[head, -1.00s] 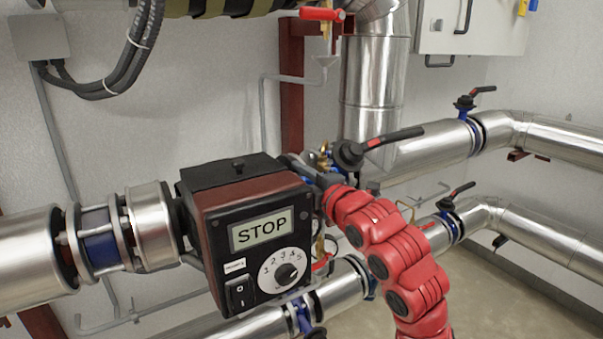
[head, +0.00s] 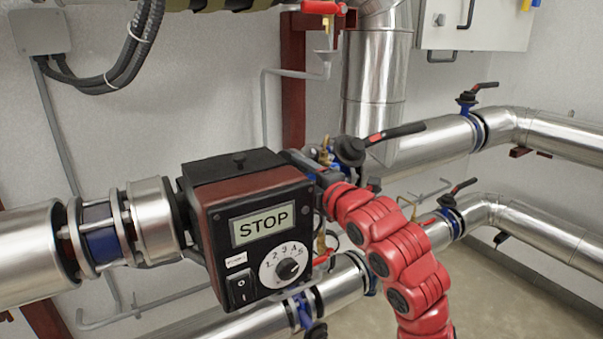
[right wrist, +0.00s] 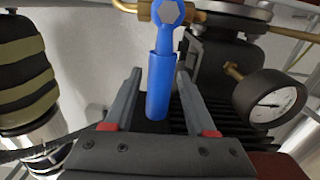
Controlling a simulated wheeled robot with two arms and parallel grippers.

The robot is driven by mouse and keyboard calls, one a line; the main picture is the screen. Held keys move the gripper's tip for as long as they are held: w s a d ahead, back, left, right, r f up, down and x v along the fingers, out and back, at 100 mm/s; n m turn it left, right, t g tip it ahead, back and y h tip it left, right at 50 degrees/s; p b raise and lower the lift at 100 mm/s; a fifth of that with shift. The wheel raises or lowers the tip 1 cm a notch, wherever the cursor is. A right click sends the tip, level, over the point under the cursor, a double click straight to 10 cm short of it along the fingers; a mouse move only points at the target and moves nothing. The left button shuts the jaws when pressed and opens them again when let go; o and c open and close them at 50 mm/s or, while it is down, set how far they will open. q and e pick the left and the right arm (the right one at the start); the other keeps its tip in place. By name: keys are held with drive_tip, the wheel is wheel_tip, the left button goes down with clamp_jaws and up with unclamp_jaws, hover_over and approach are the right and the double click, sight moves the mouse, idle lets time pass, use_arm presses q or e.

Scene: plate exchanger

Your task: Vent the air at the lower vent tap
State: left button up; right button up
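In the right wrist view, a tap with a blue handle (right wrist: 160,88) hangs from a brass fitting with a hex nut (right wrist: 169,11). My right gripper (right wrist: 158,74) is open, with one finger on each side of the blue handle. Gaps show between the fingers and the handle. In the head view my right gripper (head: 306,165) reaches in behind the pump's control box, and its fingertips and the handle are mostly hidden there. Which vent tap this is, I cannot tell for certain. My left gripper is not in view.
The control box (head: 217,198) reads STOP and stands close to my right arm. A gauge (right wrist: 271,104) is right of the fingers. A red-handled tap (head: 322,8) and funnel (head: 327,55) are higher up.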

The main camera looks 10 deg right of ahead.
drive_tip(key=b+v, duration=0.7)
drive_tip(key=v, duration=1)
drive_tip(key=shift+s+b, duration=0.2)
drive_tip(key=shift+b, duration=0.15)
drive_tip(key=shift+d, duration=0.1)
